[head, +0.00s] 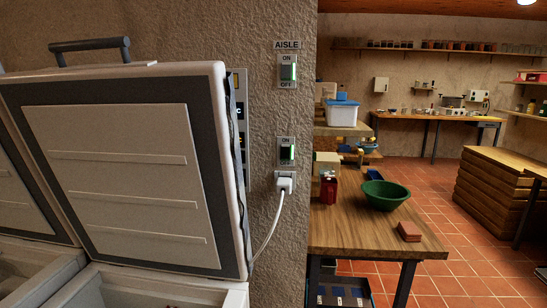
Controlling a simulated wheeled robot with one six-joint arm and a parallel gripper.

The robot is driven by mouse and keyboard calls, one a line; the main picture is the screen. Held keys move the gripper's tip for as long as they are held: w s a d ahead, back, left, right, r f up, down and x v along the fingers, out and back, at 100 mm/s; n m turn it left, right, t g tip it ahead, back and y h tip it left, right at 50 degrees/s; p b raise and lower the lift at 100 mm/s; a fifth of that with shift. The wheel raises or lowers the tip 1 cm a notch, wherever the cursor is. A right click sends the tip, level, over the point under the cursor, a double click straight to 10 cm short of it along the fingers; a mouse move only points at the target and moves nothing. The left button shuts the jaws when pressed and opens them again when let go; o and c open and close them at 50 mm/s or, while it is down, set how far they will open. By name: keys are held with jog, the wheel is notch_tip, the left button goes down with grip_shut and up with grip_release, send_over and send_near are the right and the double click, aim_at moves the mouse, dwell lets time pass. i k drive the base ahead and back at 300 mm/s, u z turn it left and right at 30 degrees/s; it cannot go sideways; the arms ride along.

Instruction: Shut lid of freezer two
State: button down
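A white chest freezer (160,290) stands at the left with its lid (125,160) raised and tilted back near the wall. The lid's inner side faces me, a pale ribbed panel inside a dark grey seal. A dark handle (90,45) sits on the lid's top edge. Part of a second open freezer (35,275) shows at the far left edge, with its raised lid (20,205) beside the first one. I see no number on either freezer, so I cannot tell which is freezer two. My gripper is not in view.
A wall pillar right of the freezer carries two switches (288,70) (286,150) and a plugged-in white cord (270,230). A wooden table (340,230) holds a green bowl (385,195) and a red container (328,190). Tiled floor (440,220) lies open beyond it.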

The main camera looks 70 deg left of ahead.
aim_at(142, 160)
jog(key=i, duration=0.95)
jog(key=u, duration=1.7)
jog(key=i, duration=1.65)
jog(key=u, duration=3.85)
jog(key=i, duration=0.3)
jog(key=z, duration=0.05)
